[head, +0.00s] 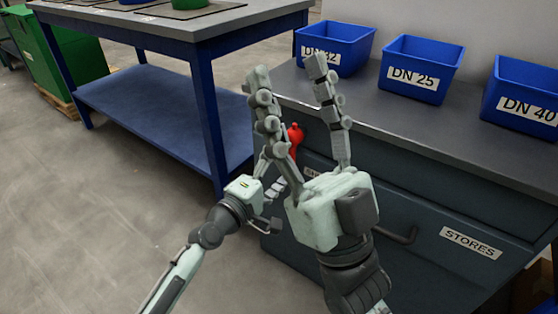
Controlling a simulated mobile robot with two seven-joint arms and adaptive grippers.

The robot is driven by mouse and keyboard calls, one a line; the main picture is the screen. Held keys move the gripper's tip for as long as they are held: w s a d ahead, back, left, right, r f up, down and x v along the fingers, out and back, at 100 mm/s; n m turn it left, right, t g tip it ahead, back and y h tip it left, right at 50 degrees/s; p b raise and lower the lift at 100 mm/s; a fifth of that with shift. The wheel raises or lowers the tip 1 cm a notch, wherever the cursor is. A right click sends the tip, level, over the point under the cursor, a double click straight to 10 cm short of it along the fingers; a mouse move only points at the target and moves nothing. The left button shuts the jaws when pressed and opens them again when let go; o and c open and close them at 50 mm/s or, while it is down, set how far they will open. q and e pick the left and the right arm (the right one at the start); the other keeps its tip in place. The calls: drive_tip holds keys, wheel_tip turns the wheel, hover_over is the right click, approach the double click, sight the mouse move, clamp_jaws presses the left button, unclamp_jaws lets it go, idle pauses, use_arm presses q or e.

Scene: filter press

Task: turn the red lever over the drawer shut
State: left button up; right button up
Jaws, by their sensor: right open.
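The red lever (295,132) is on the front of the dark grey drawer cabinet (440,196), near its left end. Its rounded end shows between the fingers of my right gripper; its lower part is hidden behind them. My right gripper (287,70) is in front of the cabinet, open and pointing up in the picture, with nothing between its fingers that I can see it touch. My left gripper (275,188) is lower left of the lever, partly covered by the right gripper. Whether its fingers are apart is unclear. A drawer with a handle (402,236) lies below the lever.
Blue bins (422,68) stand along the cabinet's grey top. A blue-legged workbench (165,112) with a lower shelf stands close on the left. A green container (62,62) is farther back. The floor (80,215) at lower left is clear.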

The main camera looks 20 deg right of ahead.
use_arm(q)
drive_tip(key=shift+d+r, duration=0.15)
drive_tip(key=shift+r, duration=0.1)
idle(0.3)
drive_tip(key=o, duration=1.4)
drive_tip(key=shift+o, duration=0.7)
drive_tip(key=shift+d+f, duration=0.1)
drive_tip(key=shift+f, duration=0.05)
drive_tip(key=shift+f, duration=0.1)
drive_tip(key=v, duration=1.2)
